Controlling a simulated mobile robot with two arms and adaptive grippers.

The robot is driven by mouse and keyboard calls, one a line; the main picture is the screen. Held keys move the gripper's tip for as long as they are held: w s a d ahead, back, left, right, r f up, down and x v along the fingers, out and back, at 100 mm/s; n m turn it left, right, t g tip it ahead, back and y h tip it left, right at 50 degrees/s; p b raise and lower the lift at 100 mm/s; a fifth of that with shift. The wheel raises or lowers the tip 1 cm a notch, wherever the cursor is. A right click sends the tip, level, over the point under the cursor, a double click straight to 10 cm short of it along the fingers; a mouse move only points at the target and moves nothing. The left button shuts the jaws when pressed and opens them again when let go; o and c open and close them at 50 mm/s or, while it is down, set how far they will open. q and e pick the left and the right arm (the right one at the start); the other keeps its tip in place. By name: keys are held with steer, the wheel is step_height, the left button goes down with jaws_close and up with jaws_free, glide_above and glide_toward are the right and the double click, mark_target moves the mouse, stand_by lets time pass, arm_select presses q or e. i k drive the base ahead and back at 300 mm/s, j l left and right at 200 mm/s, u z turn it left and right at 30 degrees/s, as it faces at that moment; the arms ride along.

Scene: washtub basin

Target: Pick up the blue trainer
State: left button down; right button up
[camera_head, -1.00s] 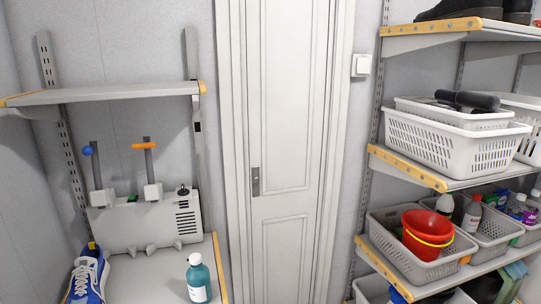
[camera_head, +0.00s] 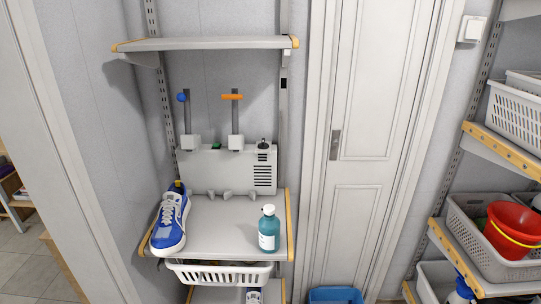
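The blue trainer (camera_head: 171,219) stands on the left end of a grey shelf (camera_head: 215,243), with white laces and a white sole. Its toe points toward the front edge. A teal bottle (camera_head: 268,230) with a white cap stands on the same shelf to the right of it, with a clear gap between them. Neither of my grippers shows in the head view.
A grey device (camera_head: 225,170) with two upright levers stands behind the trainer. A white basket (camera_head: 222,274) hangs below the shelf. An empty shelf (camera_head: 205,44) is above. A closed door (camera_head: 370,150) is to the right, then shelves with a red bucket (camera_head: 512,230).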

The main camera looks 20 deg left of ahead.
mark_target(168, 238)
steer(key=u, duration=1.25)
steer(key=i+j+z, duration=0.1)
steer(key=j+z, duration=0.25)
steer(key=i+j+z, duration=0.1)
steer(key=z, duration=0.2)
steer(key=j+z, duration=0.35)
